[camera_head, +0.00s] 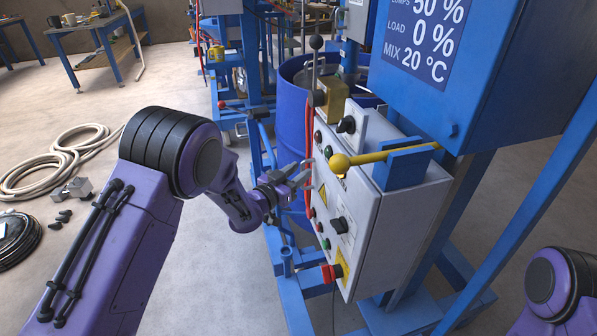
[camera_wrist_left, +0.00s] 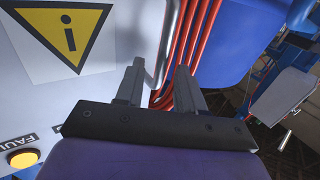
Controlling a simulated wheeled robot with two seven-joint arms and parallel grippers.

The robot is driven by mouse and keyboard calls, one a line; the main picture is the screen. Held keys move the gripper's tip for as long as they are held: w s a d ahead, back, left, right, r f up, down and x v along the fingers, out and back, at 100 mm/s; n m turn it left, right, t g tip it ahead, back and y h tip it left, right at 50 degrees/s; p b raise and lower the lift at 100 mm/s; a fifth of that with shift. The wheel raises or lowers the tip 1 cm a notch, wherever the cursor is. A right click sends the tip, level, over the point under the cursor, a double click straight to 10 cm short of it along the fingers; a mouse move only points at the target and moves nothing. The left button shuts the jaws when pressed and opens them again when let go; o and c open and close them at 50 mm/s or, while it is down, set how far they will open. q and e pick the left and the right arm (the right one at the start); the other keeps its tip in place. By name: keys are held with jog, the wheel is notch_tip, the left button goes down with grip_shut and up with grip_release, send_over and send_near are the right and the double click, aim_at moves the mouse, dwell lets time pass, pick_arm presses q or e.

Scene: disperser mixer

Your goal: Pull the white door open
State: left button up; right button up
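The white door (camera_head: 358,215) is the button-covered front of a control box below the blue display cabinet. It looks closed. My left gripper (camera_head: 304,172) is at the door's left edge, with its fingers apart. In the left wrist view the white door (camera_wrist_left: 100,85) fills the left side, with a yellow warning triangle. There the left gripper's two fingers (camera_wrist_left: 158,90) point at the door edge. A thin grey bent piece, possibly a handle, shows between them; I cannot tell whether they touch it. My right gripper is out of view; only part of my right arm shows at lower right.
Red cables (camera_wrist_left: 188,45) run along the door's left edge. A blue drum (camera_head: 291,120) stands behind.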

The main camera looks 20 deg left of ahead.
pick_arm(q)
jog(key=shift+w+d, duration=0.15)
jog(key=shift+w, duration=0.1)
grip_shut()
